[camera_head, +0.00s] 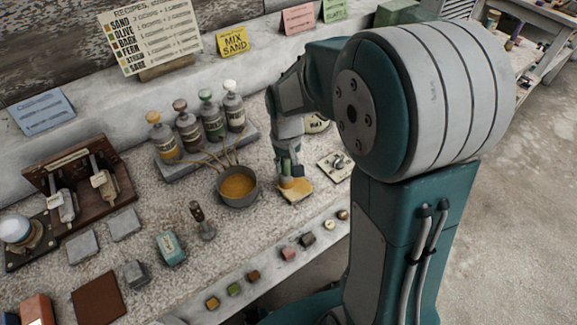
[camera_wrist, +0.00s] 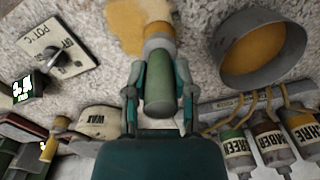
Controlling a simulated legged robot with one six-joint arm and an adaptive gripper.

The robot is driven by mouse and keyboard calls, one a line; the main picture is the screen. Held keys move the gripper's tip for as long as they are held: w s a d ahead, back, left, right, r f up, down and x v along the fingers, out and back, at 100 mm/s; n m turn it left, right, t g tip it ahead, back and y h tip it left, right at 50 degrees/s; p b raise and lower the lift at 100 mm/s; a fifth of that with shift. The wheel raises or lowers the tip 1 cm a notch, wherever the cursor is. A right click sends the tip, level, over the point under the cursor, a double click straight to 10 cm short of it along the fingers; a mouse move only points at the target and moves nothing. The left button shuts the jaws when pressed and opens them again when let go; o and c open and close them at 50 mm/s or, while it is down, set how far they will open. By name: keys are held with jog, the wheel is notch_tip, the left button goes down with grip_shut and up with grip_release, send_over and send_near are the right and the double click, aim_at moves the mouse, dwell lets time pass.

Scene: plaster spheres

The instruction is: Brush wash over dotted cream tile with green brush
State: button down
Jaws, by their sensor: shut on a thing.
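My gripper (camera_head: 290,172) is shut on the green brush (camera_head: 286,166). In the wrist view the gripper (camera_wrist: 160,80) has a finger on each side of the brush's green handle (camera_wrist: 160,82). The brush's pale bristle end points down at the tile (camera_head: 301,193). A grey pot (camera_head: 239,200) of ochre wash (camera_head: 238,185) stands left of the tile.
A knob plate (camera_head: 335,165) lies right of the tile. Small coloured cubes (camera_head: 289,254) line the front edge. A wooden rack (camera_head: 85,180) stands at the left.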

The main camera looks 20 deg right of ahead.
jog(key=shift+w+a, duration=0.25)
jog(key=shift+w, duration=0.65)
jog(key=shift+s+d, duration=0.3)
jog(key=shift+s, duration=0.6)
jog(key=shift+s+d, duration=0.25)
jog(key=shift+s, duration=0.65)
jog(key=shift+w+a, duration=0.3)
jog(key=shift+w, duration=0.6)
jog(key=shift+w+a, duration=0.25)
jog(key=shift+w, duration=0.65)
jog(key=shift+s+r, duration=0.1)
jog(key=shift+s+d+r, duration=0.3)
jog(key=shift+s+r, duration=0.35)
jog(key=shift+s, duration=0.15)
